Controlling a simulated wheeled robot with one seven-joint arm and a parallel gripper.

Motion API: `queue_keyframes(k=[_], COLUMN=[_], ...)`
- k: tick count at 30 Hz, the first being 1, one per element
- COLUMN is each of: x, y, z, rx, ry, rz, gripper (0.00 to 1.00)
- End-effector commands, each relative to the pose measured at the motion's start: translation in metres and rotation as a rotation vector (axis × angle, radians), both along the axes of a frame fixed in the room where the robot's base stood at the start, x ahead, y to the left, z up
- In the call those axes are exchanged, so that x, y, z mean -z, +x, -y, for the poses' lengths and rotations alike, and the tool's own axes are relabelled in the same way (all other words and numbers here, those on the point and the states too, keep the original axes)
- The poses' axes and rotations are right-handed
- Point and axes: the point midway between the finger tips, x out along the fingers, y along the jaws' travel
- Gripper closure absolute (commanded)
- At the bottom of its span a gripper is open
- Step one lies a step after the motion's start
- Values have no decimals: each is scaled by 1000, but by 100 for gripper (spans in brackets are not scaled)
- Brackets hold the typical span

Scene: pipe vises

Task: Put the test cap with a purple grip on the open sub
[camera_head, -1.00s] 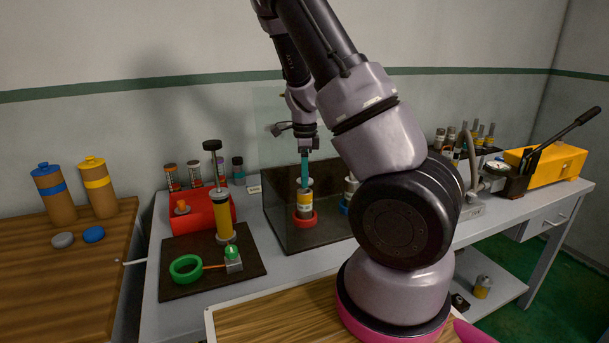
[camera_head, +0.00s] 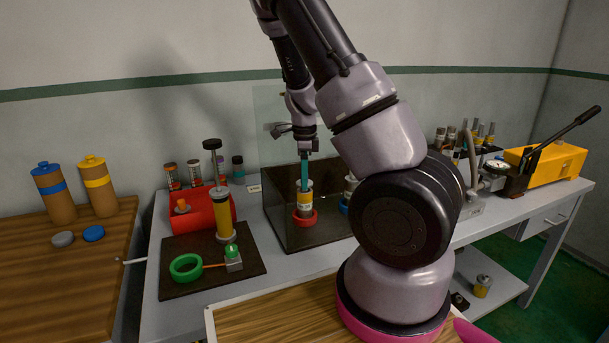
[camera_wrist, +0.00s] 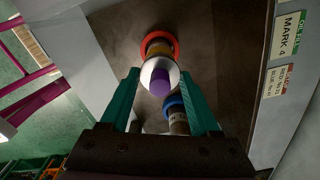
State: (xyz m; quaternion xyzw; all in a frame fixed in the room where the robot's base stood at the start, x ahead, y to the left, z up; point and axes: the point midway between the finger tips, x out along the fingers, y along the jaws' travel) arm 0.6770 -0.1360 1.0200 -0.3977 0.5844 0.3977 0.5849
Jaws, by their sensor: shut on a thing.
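The test cap's purple grip (camera_wrist: 160,82) stands between my gripper's teal fingers in the wrist view. Below it is a pale round disc (camera_wrist: 150,74) on the top of a yellow-banded sub. My gripper (camera_wrist: 160,72) is shut, its fingertips at the two sides of the disc. In the head view, my gripper (camera_head: 304,186) points straight down at the top of the upright sub (camera_head: 304,208), which stands in a red ring (camera_head: 302,220). The purple grip is hidden there. I cannot tell whether the cap is fully seated.
A second sub in a blue ring (camera_wrist: 173,104) stands close by. A dark tray with clear walls (camera_head: 325,240) surrounds both. My arm hides part of the bench.

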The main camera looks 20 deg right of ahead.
Motion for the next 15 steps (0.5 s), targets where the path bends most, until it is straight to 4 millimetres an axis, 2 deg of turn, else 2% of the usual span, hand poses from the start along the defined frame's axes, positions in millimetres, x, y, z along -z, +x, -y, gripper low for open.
queue_keyframes(k=[15], x=[13], y=[0], z=[1], rx=[1], ry=[-1], rz=[-1], gripper=[100])
